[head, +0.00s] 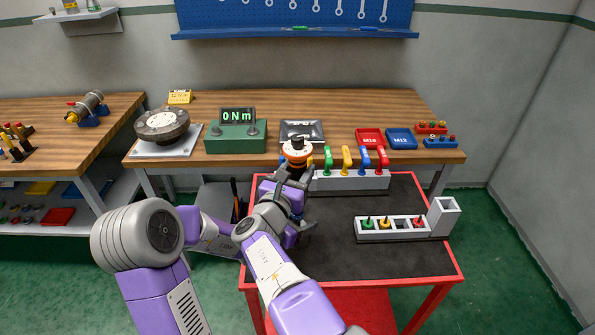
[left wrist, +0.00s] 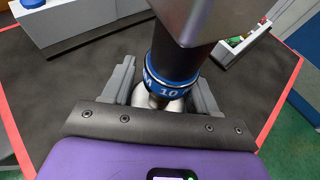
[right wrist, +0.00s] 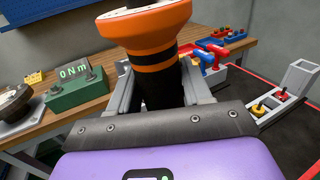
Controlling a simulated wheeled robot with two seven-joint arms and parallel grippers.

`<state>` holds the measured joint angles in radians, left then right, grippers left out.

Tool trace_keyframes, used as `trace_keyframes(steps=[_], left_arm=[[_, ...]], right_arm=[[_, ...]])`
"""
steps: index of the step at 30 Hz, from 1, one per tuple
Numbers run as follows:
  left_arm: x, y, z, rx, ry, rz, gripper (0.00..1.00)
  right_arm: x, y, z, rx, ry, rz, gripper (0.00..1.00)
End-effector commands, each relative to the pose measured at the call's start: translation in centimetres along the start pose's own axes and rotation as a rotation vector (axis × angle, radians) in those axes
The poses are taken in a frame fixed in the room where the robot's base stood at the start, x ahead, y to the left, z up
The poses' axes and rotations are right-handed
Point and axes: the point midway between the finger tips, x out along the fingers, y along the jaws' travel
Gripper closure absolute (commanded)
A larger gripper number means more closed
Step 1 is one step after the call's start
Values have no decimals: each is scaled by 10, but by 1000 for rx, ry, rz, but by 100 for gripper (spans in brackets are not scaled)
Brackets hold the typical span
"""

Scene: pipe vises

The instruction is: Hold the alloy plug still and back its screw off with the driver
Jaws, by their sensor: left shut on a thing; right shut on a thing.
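My left gripper (left wrist: 160,92) is shut on the alloy plug (left wrist: 174,92), a silver piece with a blue band marked M 10 in the left wrist view. A black shaft rises above the band, and a grey block close to the camera covers its top. My right gripper (head: 289,177) is just above the left one in the head view, shut on the driver (right wrist: 158,62). The driver has a black body with an orange flared collar and band, and stands about upright. It also shows in the head view (head: 297,154). The place where driver and screw meet is hidden.
Behind stand the torque meter (head: 236,138), reading 0 Nm, and a red tray (head: 370,138) and blue tray (head: 401,138). A rack with coloured handles (head: 347,181) and a white holder (head: 402,238) with coloured knobs are on the red-edged cart (head: 400,265). The cart's front right is clear.

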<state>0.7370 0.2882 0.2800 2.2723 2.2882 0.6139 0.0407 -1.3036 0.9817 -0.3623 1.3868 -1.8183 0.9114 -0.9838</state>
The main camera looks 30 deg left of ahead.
Motion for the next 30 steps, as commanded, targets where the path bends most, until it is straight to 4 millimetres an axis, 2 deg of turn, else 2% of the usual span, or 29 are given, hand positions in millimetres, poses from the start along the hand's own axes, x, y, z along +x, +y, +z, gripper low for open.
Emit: trace_keyframes(steps=[1,21,30], left_arm=[[0,-1,-6,-4,15,-2,88],[0,-1,-6,-5,15,-1,88],[0,0,-6,-5,15,-1,88]], right_arm=[[0,1,-4,-3,11,2,100],[0,0,40,2,-2,0,100],[0,0,49,2,-2,0,100]])
